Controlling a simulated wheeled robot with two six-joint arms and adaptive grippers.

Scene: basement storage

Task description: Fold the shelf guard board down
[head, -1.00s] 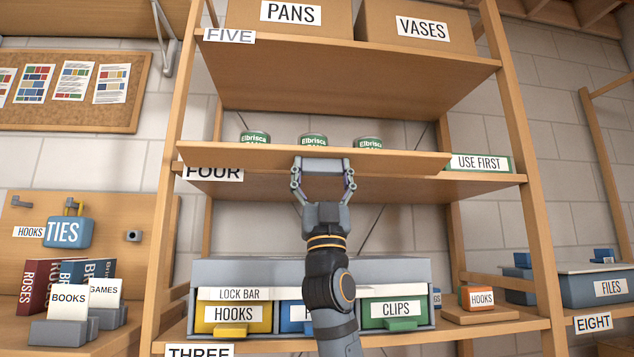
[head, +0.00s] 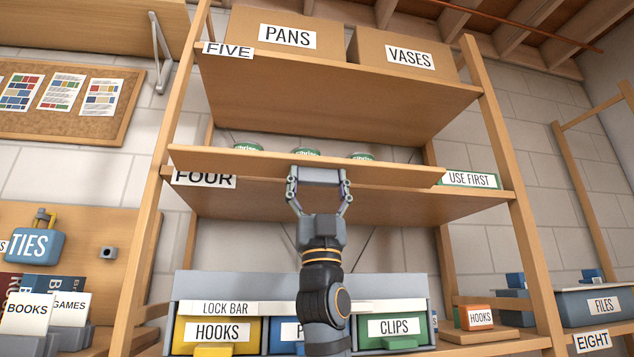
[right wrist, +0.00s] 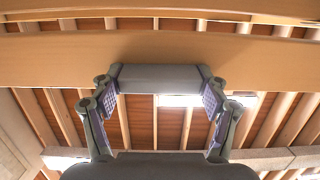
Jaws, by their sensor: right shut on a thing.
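The guard board (head: 230,166) is a long wooden plank along the front of shelf four. It hides the lower part of several green-lidded cans (head: 306,153) behind it. It also spans the right wrist view (right wrist: 60,58). A grey handle (head: 318,175) sits at the middle of the board; it also shows in the right wrist view (right wrist: 158,78). My right gripper (head: 319,187) comes up from below and is shut on the handle, one finger at each end. My left gripper is not in view.
A USE FIRST sign (head: 472,180) stands at the right end of shelf four. Shelf five (head: 330,90) with boxes is above. A bin unit with a lock bar (head: 222,308) stands below, behind my arm. Open space lies between the bins and shelf four.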

